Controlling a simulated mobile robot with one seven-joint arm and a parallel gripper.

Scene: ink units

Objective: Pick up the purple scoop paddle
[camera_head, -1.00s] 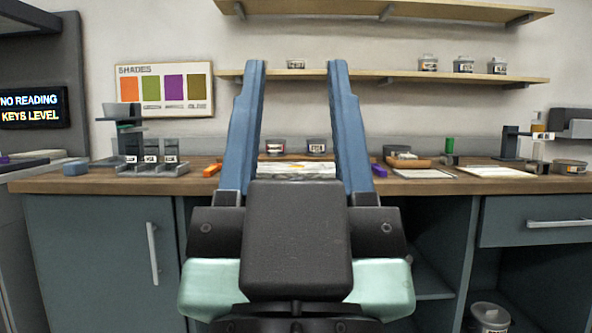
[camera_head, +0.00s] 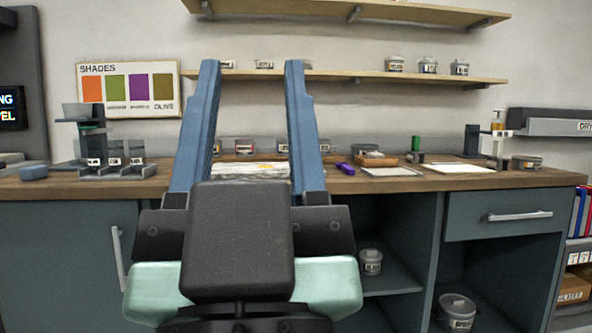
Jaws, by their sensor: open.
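A small purple object (camera_head: 345,168), which looks like the scoop paddle, lies on the wooden counter (camera_head: 445,181) just right of my gripper's right finger. My gripper (camera_head: 252,68) is open and empty, its two blue fingers pointing up in the picture in front of the counter. The purple object is outside the fingers and apart from them in the picture. Part of the counter behind the fingers and the palm is hidden.
A pale slab (camera_head: 250,170) shows between the fingers. Grey racks with cups (camera_head: 115,165) stand at left. Shelves with jars (camera_head: 395,64) hang above.

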